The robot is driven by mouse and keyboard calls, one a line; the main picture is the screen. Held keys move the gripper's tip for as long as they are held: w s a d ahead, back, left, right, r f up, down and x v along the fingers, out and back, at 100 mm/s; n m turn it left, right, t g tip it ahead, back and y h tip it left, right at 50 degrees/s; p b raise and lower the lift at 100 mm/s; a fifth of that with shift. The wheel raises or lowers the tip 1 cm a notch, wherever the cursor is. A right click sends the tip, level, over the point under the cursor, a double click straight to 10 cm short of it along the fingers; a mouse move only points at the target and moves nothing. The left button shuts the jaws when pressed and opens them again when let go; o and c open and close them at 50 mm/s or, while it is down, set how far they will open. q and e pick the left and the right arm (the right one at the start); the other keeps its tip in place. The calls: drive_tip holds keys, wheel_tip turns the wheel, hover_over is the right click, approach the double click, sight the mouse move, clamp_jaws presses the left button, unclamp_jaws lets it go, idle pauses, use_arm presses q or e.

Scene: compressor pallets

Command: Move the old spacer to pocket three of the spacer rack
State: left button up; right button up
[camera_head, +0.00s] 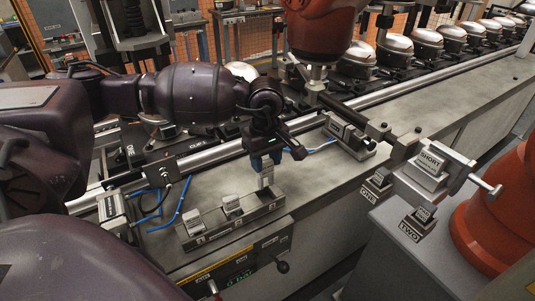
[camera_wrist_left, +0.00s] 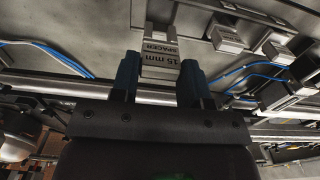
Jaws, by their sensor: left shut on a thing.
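My left gripper (camera_head: 265,162) points down with its blue fingers shut on a pale metal spacer (camera_head: 266,178). In the left wrist view, the held spacer (camera_wrist_left: 160,62) reads "15 mm SPACER" and sits between the fingers (camera_wrist_left: 160,82). The spacer rack (camera_head: 240,229) is a grey bar with numbered pockets on the bench. Other spacers stand in its left pocket (camera_head: 194,217) and middle pocket (camera_head: 232,204). The held spacer is upright at the right-hand pocket; I cannot tell whether its lower end is inside or just above. My right gripper is not in view.
Blue cables (camera_head: 178,208) lie on the bench left of the rack. A labelled block (camera_head: 347,135) stands behind to the right. A vise holds a block marked SHORT (camera_head: 432,160), near blocks marked ONE (camera_head: 370,196) and TWO (camera_head: 410,230). Compressors (camera_head: 398,48) line the conveyor behind.

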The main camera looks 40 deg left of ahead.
use_arm(q)
drive_tip(key=shift+f, duration=0.5)
idle(0.8)
idle(0.7)
drive_tip(key=shift+b, duration=0.35)
drive_tip(key=shift+f, duration=0.45)
